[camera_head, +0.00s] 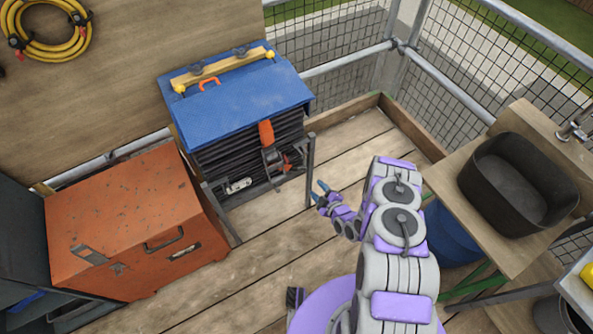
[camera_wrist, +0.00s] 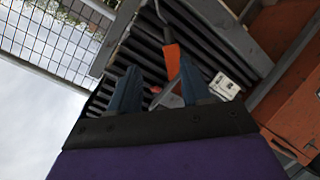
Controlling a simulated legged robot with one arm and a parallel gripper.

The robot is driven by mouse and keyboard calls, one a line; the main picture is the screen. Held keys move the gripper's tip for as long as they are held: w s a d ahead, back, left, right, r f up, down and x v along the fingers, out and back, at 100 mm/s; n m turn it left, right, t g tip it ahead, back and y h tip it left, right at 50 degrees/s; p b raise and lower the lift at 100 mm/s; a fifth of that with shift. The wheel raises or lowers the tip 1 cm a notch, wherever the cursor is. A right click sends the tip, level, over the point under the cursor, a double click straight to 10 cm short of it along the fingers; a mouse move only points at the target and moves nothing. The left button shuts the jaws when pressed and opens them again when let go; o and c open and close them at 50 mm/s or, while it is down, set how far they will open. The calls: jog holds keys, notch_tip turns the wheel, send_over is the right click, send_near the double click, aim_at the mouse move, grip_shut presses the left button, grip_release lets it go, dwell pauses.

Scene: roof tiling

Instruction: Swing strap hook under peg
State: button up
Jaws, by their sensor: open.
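A ratchet with an orange handle (camera_head: 266,133) hangs on the front of a stack of dark tiles (camera_head: 225,160). A pale metal piece with dark holes (camera_head: 238,185) lies lower left of it; I cannot tell whether it is the strap hook. I cannot pick out the peg. My gripper (camera_head: 322,190) is open and empty, right of the stack and apart from it. In the wrist view, the orange handle (camera_wrist: 172,60) shows beyond and between the blue fingertips (camera_wrist: 158,66). The pale piece (camera_wrist: 224,86) shows right of the right finger.
A blue cover (camera_head: 240,95) with a yellow-ended wooden bar (camera_head: 222,68) tops the stack, inside a grey metal frame (camera_head: 310,165). An orange toolbox (camera_head: 130,225) stands left. A black basin (camera_head: 518,180) is at right. Bare planks (camera_head: 345,145) lie behind my gripper, before the mesh railing.

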aim_at(288, 168)
jog(key=s+a+b+x, duration=0.1)
jog(key=b+x, duration=0.4)
jog(key=x, duration=1.1)
jog(key=shift+w+a+f, duration=0.2)
jog(key=shift+a+f, duration=0.15)
jog(key=shift+a, duration=0.15)
jog(key=shift+a, duration=0.1)
jog(key=shift+a, duration=0.1)
jog(key=shift+c, duration=0.8)
jog(key=c, duration=0.6)
grip_shut()
jog(key=shift+s, duration=0.1)
